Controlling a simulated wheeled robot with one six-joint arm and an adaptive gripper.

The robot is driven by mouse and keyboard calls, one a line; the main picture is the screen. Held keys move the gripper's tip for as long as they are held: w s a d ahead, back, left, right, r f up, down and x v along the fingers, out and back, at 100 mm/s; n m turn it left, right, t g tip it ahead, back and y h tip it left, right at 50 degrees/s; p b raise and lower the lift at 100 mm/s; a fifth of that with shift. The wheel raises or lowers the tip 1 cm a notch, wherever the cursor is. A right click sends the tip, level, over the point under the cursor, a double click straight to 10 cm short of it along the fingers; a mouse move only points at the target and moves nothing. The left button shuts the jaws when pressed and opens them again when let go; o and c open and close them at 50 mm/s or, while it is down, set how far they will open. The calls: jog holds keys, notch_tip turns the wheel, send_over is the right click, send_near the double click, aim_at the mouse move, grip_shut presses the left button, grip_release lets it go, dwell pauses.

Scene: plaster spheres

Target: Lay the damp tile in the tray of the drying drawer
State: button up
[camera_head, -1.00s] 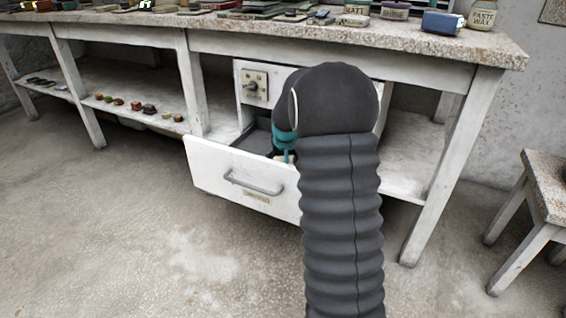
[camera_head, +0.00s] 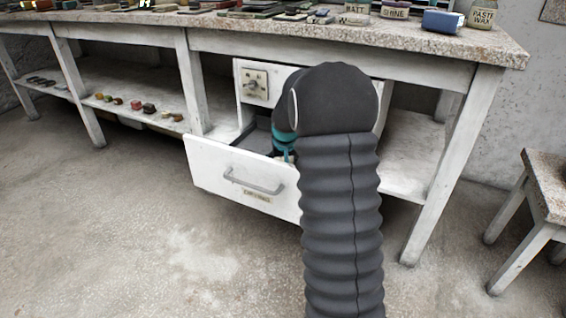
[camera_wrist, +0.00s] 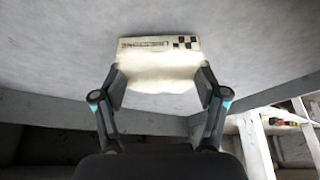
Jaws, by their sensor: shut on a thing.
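The drying drawer (camera_head: 215,170) stands pulled out below the bench, with a grey handle and a small label on its white front. Part of its dark grey tray (camera_head: 258,139) shows behind that front. My gripper (camera_wrist: 160,84) is shut on the pale cream tile (camera_wrist: 158,70), with one finger at each side. The tile bears printed lettering and a black checker mark along its far edge. A pale grey surface lies behind the tile; I cannot tell whether they touch. In the head view my arm hides most of the gripper, the tile and the drawer's right part.
A panel with a knob (camera_head: 254,84) is behind the drawer. The bench top (camera_head: 400,42) above carries jars and a blue block (camera_head: 443,22). A lower shelf (camera_head: 125,88) at left holds several small stones. A stool (camera_head: 545,185) stands at right. The floor in front is clear.

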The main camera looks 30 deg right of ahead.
jog(key=shift+f, duration=0.4)
jog(key=o, duration=1.4)
jog(key=shift+r+p, duration=1.15)
jog(key=shift+r, duration=0.85)
